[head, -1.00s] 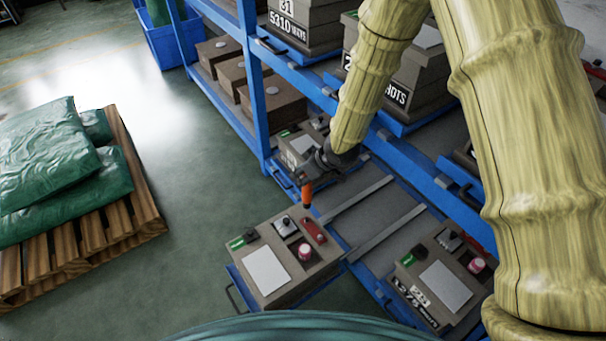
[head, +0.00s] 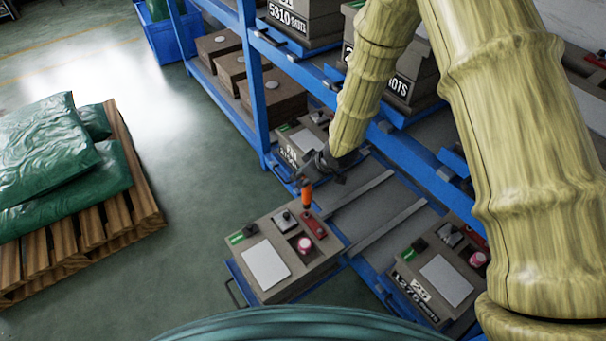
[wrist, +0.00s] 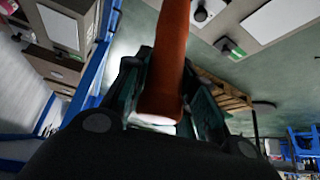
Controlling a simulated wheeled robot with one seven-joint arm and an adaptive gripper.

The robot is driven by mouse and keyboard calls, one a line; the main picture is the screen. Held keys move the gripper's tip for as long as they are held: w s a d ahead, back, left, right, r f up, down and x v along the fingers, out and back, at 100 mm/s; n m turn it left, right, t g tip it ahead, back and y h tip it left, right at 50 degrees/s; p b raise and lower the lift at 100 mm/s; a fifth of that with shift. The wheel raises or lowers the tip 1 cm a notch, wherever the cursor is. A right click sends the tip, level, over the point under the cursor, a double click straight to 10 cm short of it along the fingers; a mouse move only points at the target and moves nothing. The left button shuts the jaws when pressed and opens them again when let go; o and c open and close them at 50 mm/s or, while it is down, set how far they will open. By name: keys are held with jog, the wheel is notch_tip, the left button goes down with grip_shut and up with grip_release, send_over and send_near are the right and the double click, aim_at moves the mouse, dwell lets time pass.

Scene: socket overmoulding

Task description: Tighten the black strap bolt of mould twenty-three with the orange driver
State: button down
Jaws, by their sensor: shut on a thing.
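My gripper (head: 318,178) is shut on the orange driver (head: 306,196). The driver hangs roughly upright over the rear edge of a brown mould (head: 236,257) on a pulled-out blue tray. Whether its tip touches anything cannot be told. In the wrist view the orange driver (wrist: 170,65) stands between the dark fingers. The mould's top carries a white sheet (head: 264,264), a black part (head: 250,229) by a green label, a grey plate with a dark knob (head: 285,220), a red strap (head: 315,226) and a pink-red cap (head: 304,244). No number shows on this mould.
A second mould (head: 440,282) with a number plate, hard to read, sits at right. Another mould (head: 300,143) lies behind my gripper. The blue rack (head: 254,100) with more moulds rises close behind. A pallet (head: 146,205) with green sacks stands left; floor between is clear.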

aim_at(303, 189)
jog(key=shift+f+b, duration=0.6)
jog(key=shift+f, duration=1.05)
jog(key=shift+p, duration=0.85)
dwell(0.7)
jog(key=shift+s+f+b, duration=0.1)
jog(key=shift+f+b, duration=0.35)
jog(key=shift+f, duration=0.85)
dwell(2.9)
